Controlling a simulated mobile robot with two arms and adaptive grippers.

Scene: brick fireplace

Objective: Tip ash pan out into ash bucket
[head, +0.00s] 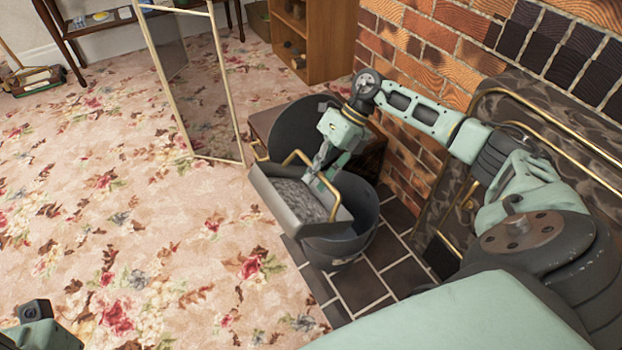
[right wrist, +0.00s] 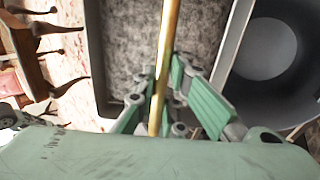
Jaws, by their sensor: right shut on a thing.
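The ash pan (head: 290,200) is a grey rectangular tray holding grey ash, with a brass handle. My right gripper (head: 320,178) is shut on that handle, and its fingers (right wrist: 164,97) close around the brass bar in the right wrist view. The pan is held in front of and partly over the round grey ash bucket (head: 350,248), tilted in the head view with ash still in it. The bucket's open mouth (right wrist: 265,50) shows right of the pan in the right wrist view. Only a bit of my left arm shows at the lower left; its fingers are out of view.
A dark round lid (head: 295,125) stands up behind the bucket. The bucket stands on dark hearth tiles (head: 385,275) by the brick wall (head: 425,45). A brass-framed screen (head: 205,90) stands behind on the left. The floral carpet (head: 110,210) is mostly clear.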

